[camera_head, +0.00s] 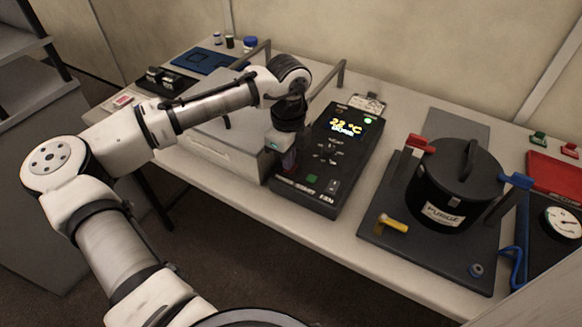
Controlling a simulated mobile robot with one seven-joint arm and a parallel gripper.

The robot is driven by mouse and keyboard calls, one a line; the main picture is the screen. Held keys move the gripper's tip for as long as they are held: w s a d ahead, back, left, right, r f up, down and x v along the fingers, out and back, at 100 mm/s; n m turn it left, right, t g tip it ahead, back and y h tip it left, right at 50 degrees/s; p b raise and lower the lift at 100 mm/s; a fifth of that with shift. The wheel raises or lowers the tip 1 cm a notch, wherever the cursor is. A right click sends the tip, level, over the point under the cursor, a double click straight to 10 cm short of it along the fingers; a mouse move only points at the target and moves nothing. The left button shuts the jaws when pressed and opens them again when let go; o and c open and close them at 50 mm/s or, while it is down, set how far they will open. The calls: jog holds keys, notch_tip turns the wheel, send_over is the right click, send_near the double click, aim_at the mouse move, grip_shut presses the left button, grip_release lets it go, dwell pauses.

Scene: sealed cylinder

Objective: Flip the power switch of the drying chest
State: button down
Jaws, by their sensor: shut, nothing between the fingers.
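A black control unit (345,150) stands on the bench with a lit display (346,123) reading 22 °C, small buttons and a green button (312,178). A small dark switch-like part (333,186) sits near its front right corner; I cannot tell its position. A pale box (225,148) directly to its left, partly behind my arm, looks like the drying chest. My gripper (289,168) points down over the left front part of the control unit. It is shut and empty. I cannot tell whether its tips touch the panel.
A black lidded pot (455,190) marked PURGE stands on a dark plate (385,240) to the right, with red and blue handles and a yellow valve handle (392,224). A gauge (563,222) is at far right. A blue tray (205,62) lies at back left.

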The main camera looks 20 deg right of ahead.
jog(key=shift+f+b, duration=0.3)
jog(key=shift+f, duration=0.4)
jog(key=shift+r, duration=0.1)
notch_tip(320, 180, up, 7)
jog(key=p, duration=0.6)
jog(key=shift+p, duration=0.4)
dwell(0.4)
